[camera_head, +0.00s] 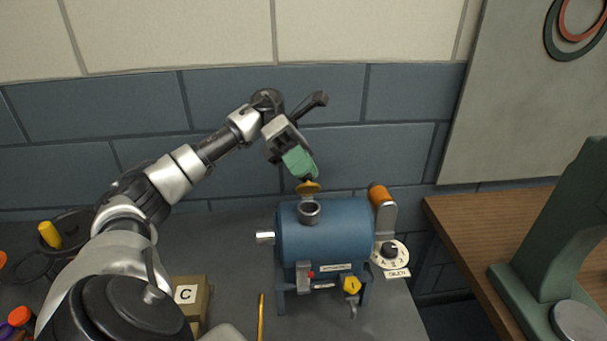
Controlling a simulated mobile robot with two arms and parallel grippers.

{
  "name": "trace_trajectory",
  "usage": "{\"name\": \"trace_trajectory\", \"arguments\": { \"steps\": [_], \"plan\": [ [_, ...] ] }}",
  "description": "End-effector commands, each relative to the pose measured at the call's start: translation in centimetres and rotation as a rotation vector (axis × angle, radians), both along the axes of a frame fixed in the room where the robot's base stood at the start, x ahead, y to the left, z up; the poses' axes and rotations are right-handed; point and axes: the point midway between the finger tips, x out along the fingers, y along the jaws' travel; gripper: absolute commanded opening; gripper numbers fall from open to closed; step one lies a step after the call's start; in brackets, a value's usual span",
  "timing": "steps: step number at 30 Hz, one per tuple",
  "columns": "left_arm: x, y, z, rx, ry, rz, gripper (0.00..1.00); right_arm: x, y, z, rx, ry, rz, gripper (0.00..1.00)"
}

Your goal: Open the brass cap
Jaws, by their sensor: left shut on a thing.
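The brass cap (308,188) shows above the open round neck (309,211) on top of the blue tank (335,240). It stands raised at the back of the neck, and the neck's dark mouth is visible. My left gripper (305,172) comes in from the upper left, its green-tipped fingers pointing down at the cap. The fingers are shut on the cap and touch its upper part. The exact grip is partly hidden by the fingers. My right gripper is not in view.
An orange-topped lever (379,196) and a dial (390,254) are at the tank's right. A yellow valve (352,286) is at its front. A box marked C (190,296) and a yellow pencil (261,318) lie left. A green stand (560,250) is on the wooden table (470,225).

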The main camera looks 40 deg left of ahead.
Motion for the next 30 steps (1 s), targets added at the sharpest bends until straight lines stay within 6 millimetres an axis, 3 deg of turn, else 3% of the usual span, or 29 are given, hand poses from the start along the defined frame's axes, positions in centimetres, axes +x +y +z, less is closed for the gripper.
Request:
{"name": "trace_trajectory", "arguments": {
  "steps": [18,30],
  "plan": [
    [1.3,1.7,-2.2,-0.438,0.349,0.002,0.00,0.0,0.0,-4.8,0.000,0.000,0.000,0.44],
    [1.6,2.1,-2.8,-0.592,0.473,0.001,0.00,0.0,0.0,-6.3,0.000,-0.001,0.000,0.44]
  ]
}}
